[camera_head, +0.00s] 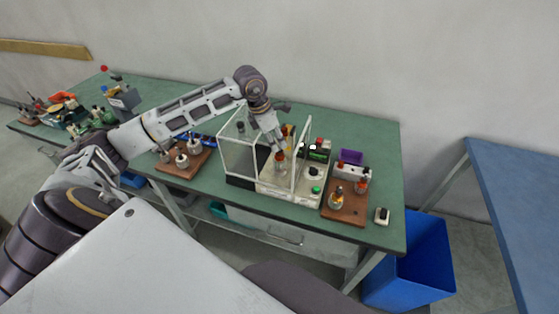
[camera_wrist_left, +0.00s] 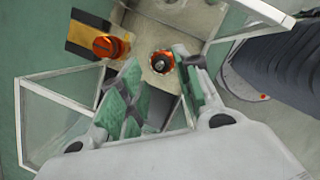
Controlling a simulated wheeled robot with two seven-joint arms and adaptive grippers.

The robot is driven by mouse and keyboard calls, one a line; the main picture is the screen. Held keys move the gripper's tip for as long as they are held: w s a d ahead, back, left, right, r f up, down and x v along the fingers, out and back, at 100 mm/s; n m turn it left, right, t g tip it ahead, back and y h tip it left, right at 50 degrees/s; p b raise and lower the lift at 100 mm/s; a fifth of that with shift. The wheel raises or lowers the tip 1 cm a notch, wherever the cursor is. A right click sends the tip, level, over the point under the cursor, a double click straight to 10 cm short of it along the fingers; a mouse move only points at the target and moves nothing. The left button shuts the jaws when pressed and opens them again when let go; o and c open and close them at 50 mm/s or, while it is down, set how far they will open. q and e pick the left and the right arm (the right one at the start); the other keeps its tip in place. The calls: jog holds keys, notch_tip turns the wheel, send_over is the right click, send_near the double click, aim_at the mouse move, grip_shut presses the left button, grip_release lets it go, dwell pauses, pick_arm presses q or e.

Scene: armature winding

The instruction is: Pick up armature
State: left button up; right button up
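An armature with an orange-red top (camera_head: 280,158) stands upright in the winding machine, between its clear guards. In the left wrist view its toothed orange end and dark shaft hub (camera_wrist_left: 162,62) show from above. My left gripper (camera_head: 275,143) reaches down over it from above. Its green-padded fingers (camera_wrist_left: 157,75) are spread, with the armature's end between or just beyond the tips; I cannot tell if they touch. Bare armatures (camera_head: 182,160) stand on the left wooden board. Copper-wound ones (camera_head: 336,196) stand on the right board. My right gripper is not in view.
A clear guard panel (camera_head: 238,157) stands left of my gripper, and another panel is close on its right. A yellow and black box with a red knob (camera_wrist_left: 104,46) is nearby. A blue crate (camera_head: 412,262) is below the green bench (camera_head: 385,150).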

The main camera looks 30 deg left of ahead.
aim_at(280, 150)
pick_arm(q)
jog(key=shift+p+x, duration=0.35)
jog(key=shift+x, duration=2.1)
grip_shut()
